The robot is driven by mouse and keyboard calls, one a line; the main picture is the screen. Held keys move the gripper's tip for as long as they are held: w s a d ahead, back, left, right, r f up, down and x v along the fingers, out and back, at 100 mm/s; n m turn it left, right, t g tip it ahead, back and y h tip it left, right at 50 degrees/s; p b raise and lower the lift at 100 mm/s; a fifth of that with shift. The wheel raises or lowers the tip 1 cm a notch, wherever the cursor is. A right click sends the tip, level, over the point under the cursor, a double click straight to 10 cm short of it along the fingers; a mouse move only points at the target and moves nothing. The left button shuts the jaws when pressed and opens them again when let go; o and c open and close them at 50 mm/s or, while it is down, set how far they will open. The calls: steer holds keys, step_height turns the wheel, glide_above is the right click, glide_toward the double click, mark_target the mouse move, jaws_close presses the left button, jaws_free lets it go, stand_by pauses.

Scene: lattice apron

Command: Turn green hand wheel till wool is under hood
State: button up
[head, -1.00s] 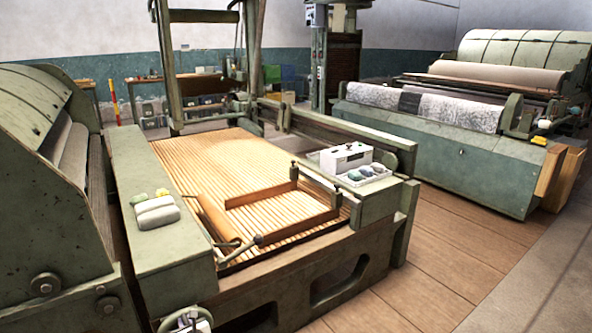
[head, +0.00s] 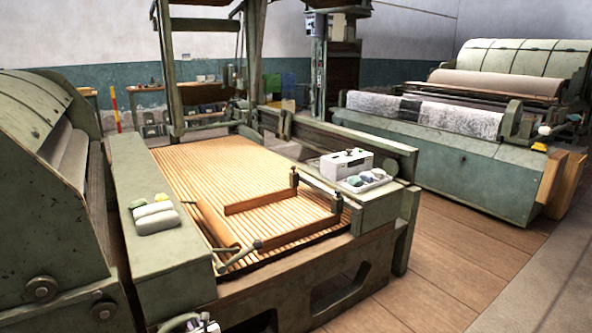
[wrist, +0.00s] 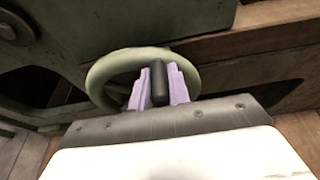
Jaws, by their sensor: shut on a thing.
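The green hand wheel (wrist: 108,74) fills the middle of the wrist view. Its rim shows at the bottom edge of the head view (head: 178,322), mostly cut off. My gripper (wrist: 158,84) has its two lilac fingers shut on the wheel's dark upright handle (wrist: 158,76). The green hood (head: 50,115) stands at the left of the head view, with a grey roll under its edge. The slatted wooden lattice apron (head: 240,180) lies right of it, and its slats look bare. Two pale soft pads (head: 155,218) lie on the green beam; I cannot tell whether they are wool.
A wooden frame (head: 285,232) with dark posts sits on the apron. A white box and a tray of small lumps (head: 364,178) stand on its right side. Another green machine (head: 450,160) stands at the back right. The plank floor (head: 450,260) between the machines is clear.

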steer(key=shift+w+d+f+b, duration=0.7)
steer(key=shift+d+f+b, duration=0.25)
steer(key=shift+b, duration=0.1)
steer(key=shift+w+d, duration=0.15)
steer(key=f+b, duration=0.1)
steer(key=d+f+b, duration=0.1)
steer(key=f+b, duration=0.1)
steer(key=shift+w+d+f+b, duration=0.1)
steer(key=shift+w+d+b, duration=0.05)
steer(key=shift+w+b, duration=0.25)
steer(key=o, duration=0.9)
steer(key=shift+r+p, duration=0.4)
steer(key=shift+c, duration=0.2)
